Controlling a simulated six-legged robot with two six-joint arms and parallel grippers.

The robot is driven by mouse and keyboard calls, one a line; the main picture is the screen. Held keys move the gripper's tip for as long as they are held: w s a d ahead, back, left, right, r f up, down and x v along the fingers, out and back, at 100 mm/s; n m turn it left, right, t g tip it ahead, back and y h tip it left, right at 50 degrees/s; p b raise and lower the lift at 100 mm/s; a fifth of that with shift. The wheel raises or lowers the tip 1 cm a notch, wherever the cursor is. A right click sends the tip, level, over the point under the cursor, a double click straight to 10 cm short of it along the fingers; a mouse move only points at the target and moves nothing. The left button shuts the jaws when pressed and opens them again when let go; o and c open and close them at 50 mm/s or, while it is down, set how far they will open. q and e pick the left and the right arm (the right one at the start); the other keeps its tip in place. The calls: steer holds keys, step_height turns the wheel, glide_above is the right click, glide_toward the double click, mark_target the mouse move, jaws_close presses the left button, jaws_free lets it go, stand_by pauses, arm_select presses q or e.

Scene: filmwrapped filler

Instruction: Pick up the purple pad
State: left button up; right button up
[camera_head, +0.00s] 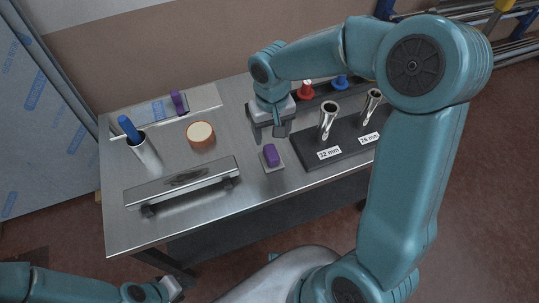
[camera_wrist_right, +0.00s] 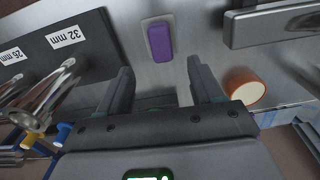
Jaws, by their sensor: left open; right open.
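The purple pad (camera_head: 270,154) sits on a small grey plate (camera_head: 278,166) near the middle of the metal table. In the right wrist view the purple pad (camera_wrist_right: 160,41) lies on its plate, beyond and between my fingers. My right gripper (camera_head: 268,134) is open and empty, just behind the pad in the head view and apart from it. Its two fingers (camera_wrist_right: 160,82) stand wide apart in the right wrist view. My left gripper (camera_head: 172,288) is low at the left, off the table's front; its fingers are only partly visible.
Right of the pad is a black stand (camera_head: 345,146) with metal tubes, labelled 32 mm and 26 mm. Left of it are a silver bar fixture (camera_head: 185,182), an orange-rimmed roll (camera_head: 200,134) and a cup with a blue handle (camera_head: 145,155). Another purple piece (camera_head: 178,100) stands at the back.

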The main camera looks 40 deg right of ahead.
mark_target(272, 152)
steer(key=f, duration=0.3)
steer(key=shift+s+f, duration=0.15)
steer(key=shift+s, duration=0.1)
step_height(272, 152, down, 6)
steer(key=shift+a+f, duration=0.15)
steer(key=c, duration=1.1)
